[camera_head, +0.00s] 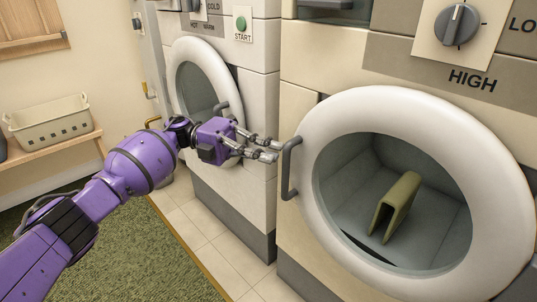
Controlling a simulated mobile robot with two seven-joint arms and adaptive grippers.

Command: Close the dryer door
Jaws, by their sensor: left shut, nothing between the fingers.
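The dryer (310,65) stands at the right, with a round white-rimmed door (318,128) on its front. A grey handle (287,168) sits on the door's left side. I cannot tell whether the door is flush with the front or slightly ajar. A folded olive-green cloth (402,200) shows inside the drum through the round middle. My left gripper (274,150) is shut and empty, its fingertips pointing right, just left of the handle. I cannot tell whether they touch it. My right gripper is not in view.
A washer (257,95) with a round door (195,50) and its own handle stands behind my left gripper. A beige basket (50,120) rests on a wooden bench (55,150) at the left. Tiled floor (215,240) and a green rug (150,270) lie clear in front.

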